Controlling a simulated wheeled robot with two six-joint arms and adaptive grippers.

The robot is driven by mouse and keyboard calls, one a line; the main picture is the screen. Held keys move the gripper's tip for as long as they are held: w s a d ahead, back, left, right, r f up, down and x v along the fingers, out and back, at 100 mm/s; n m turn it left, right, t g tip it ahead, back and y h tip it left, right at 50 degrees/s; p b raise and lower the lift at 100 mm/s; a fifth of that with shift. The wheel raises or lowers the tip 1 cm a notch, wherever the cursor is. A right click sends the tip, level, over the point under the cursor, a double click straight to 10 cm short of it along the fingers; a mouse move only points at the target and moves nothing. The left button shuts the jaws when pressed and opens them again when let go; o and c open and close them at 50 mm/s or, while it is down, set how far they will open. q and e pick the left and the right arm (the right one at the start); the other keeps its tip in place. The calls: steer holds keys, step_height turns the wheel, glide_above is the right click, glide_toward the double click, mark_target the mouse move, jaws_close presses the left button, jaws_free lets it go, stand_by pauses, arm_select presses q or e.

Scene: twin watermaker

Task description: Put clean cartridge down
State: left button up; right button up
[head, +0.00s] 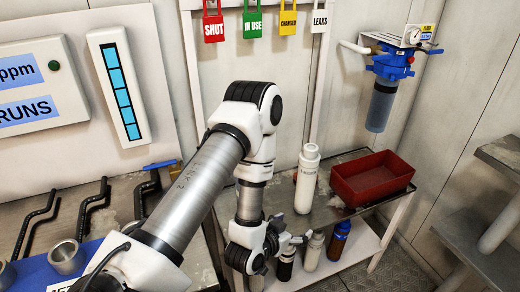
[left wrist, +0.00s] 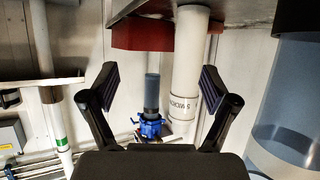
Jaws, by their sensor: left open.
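The white cartridge (head: 307,180) stands upright on the metal side table (head: 285,206), just left of the red bin (head: 372,178). In the left wrist view, which looks upside down, the cartridge (left wrist: 188,75) hangs from the top, with dark lettering near its end. My left gripper (head: 293,240) is low in front of the cartridge in the head view. Its fingers (left wrist: 158,75) are spread with nothing between them. The cartridge shows beyond them, toward the right finger, apparently clear of both. My right gripper is in neither view.
Several bottles, one brown with a blue cap (head: 339,240), stand on the white lower shelf (head: 368,240). A blue-headed filter housing (head: 385,88) hangs on the wall. Coloured tags (head: 250,24) hang above. A clear cylinder (left wrist: 290,95) is close at the wrist view's right.

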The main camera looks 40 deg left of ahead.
arm_select(q)
steer(key=s+d+f+g, duration=0.2)
steer(key=s+f+g, duration=0.2)
steer(key=s, duration=0.3)
steer(key=s+d+f+g, duration=0.2)
steer(key=s+f+g, duration=0.2)
steer(key=s, duration=0.4)
steer(key=s+d+f+g+h, duration=0.1)
steer(key=s+d+f+g, duration=0.2)
steer(key=s+f+g, duration=0.2)
steer(key=s+f, duration=0.1)
steer(key=s, duration=0.2)
steer(key=shift+f+m, duration=0.25)
steer(key=shift+m, duration=0.05)
